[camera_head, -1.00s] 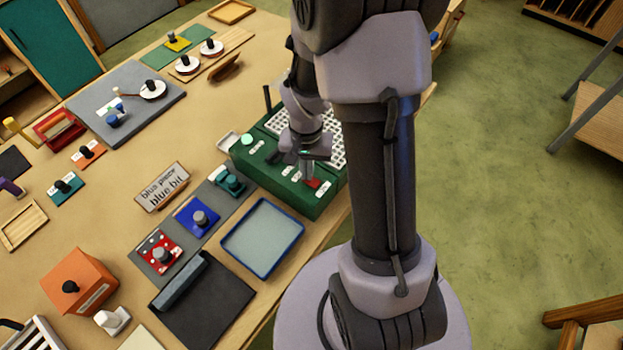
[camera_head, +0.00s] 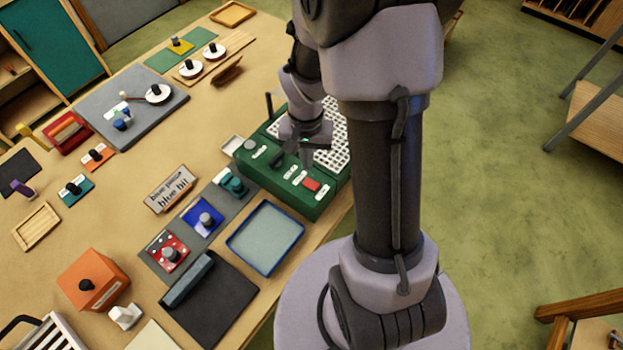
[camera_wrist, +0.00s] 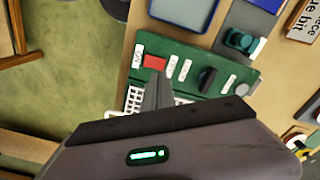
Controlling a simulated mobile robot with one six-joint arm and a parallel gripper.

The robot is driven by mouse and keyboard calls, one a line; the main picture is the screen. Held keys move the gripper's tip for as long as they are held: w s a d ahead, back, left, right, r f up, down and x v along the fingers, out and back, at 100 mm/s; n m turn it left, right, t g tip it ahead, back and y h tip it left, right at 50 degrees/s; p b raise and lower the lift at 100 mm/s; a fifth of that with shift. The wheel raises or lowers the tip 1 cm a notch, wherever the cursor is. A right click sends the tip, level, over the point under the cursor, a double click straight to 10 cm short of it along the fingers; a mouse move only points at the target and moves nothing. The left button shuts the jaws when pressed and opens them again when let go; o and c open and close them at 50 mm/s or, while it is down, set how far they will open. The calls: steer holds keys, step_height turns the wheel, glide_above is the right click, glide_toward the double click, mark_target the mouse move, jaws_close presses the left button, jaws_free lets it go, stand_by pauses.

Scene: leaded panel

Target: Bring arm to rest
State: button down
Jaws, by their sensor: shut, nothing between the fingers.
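My gripper (camera_head: 306,160) is shut and empty, just above the green box (camera_head: 297,199) on the table's right edge. In the wrist view the closed fingers (camera_wrist: 156,92) point over the box, near its red button (camera_wrist: 154,62). The red button also shows in the head view (camera_head: 312,184), clear of the fingers. A black knob (camera_wrist: 207,77) and a grey round piece (camera_head: 250,145) sit on the same face, with small white labels. A white perforated grid (camera_head: 338,130) covers the back part of the box, partly hidden by my arm.
A blue-rimmed tray (camera_head: 265,237) and a black mat (camera_head: 215,305) lie in front of the box. A sign (camera_head: 171,188) and coloured blocks with knobs stand left. Green floor (camera_head: 500,180) is open to the right, with wooden furniture (camera_head: 590,120) beyond.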

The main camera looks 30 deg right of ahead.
steer(key=shift+f, duration=0.1)
steer(key=s+a+r+n+t+y+b, duration=0.1)
steer(key=s+a+r+t+b, duration=0.1)
steer(key=s+a+b, duration=0.3)
steer(key=s+a+r+n+t+y+b, duration=0.1)
steer(key=s+a+b, duration=0.5)
steer(key=b, duration=0.8)
steer(key=a+r+n+t, duration=0.1)
steer(key=a+t, duration=0.1)
steer(key=a, duration=0.1)
steer(key=shift+s+a+n+t, duration=0.2)
steer(key=shift+a+n+t, duration=0.1)
steer(key=shift+t, duration=0.1)
